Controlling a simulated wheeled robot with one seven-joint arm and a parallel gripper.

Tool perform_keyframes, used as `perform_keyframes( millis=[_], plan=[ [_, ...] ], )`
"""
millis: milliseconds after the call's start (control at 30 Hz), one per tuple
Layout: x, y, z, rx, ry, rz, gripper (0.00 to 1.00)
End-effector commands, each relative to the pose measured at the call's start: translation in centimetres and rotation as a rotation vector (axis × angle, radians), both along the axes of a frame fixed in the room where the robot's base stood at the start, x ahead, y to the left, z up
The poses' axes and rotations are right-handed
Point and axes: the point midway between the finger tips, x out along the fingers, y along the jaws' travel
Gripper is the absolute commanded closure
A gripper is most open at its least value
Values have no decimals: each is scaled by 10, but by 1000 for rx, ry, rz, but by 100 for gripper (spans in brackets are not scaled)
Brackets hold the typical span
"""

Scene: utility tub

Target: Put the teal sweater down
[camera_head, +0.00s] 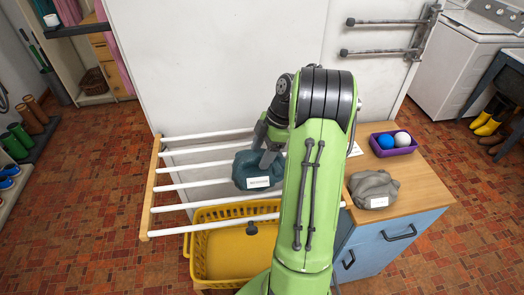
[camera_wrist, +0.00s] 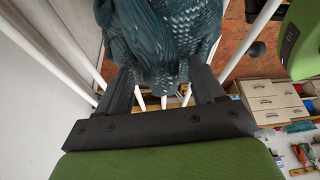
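The teal sweater (camera_head: 253,168) is a bunched dark teal bundle with a white label, seen over the white bars of the drying rack (camera_head: 152,190). I cannot tell whether it touches the bars. My gripper (camera_head: 268,150) comes down on it from above. In the wrist view the sweater (camera_wrist: 165,35) fills the space between the two dark fingers of my gripper (camera_wrist: 162,82), which are shut on it. My green arm hides the right part of the rack.
A yellow basket (camera_head: 192,262) stands below the rack. On the wooden-topped cabinet (camera_head: 422,196) at right are a grey bundle with a label (camera_head: 372,188) and a purple tray (camera_head: 377,151) with a blue and a white ball. A white wall stands behind the rack. The rack's left bars are bare.

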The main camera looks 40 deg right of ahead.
Motion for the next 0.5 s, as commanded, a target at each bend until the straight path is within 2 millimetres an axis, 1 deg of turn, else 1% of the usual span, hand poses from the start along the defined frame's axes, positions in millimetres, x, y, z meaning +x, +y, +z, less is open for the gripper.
perform_keyframes(
  millis=[167,233,333,500],
  plan=[
    [0,0,3,0,0,0,32],
    [-1,-3,11,-1,-2,-1,32],
    [-5,-12,34,-4,-4,-2,32],
    [-13,-28,80,-1,-3,-2,32]
  ],
)
